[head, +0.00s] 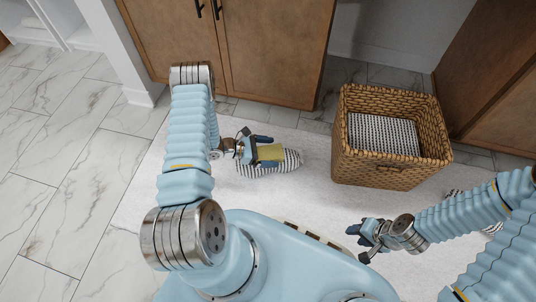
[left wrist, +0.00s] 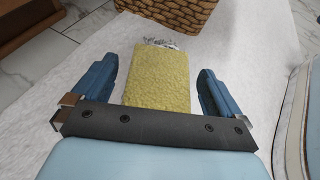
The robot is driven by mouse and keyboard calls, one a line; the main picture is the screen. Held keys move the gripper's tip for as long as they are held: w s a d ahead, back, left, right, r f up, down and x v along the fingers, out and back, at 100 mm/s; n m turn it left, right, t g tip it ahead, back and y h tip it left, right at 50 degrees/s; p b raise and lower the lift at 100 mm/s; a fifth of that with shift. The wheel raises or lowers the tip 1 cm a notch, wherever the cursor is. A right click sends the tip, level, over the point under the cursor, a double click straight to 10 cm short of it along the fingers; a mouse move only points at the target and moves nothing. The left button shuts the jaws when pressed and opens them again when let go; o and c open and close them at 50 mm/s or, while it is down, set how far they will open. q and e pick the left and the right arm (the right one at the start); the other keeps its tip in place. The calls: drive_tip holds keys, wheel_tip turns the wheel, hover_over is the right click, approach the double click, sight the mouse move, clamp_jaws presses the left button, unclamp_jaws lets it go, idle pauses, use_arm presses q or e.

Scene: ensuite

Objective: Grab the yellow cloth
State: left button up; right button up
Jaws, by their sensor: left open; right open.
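My left gripper (head: 262,146) is at the yellow cloth and open. In the left wrist view the yellow cloth (left wrist: 160,80) lies between the two blue fingers of my left gripper (left wrist: 158,90), with a gap on each side. The near end of the cloth is hidden behind the gripper's dark bar. My right gripper (head: 360,242) is open and empty over the pale rug, away from the cloth.
A wicker basket (head: 385,175) with a patterned cloth (head: 384,134) in it stands to the right on the pale rug (head: 310,190). The brown cabinet (head: 265,60) stands behind. Another striped item (head: 492,230) is partly hidden by my right arm. Marble floor at left is clear.

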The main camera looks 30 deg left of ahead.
use_arm(q)
drive_tip(key=c, duration=1)
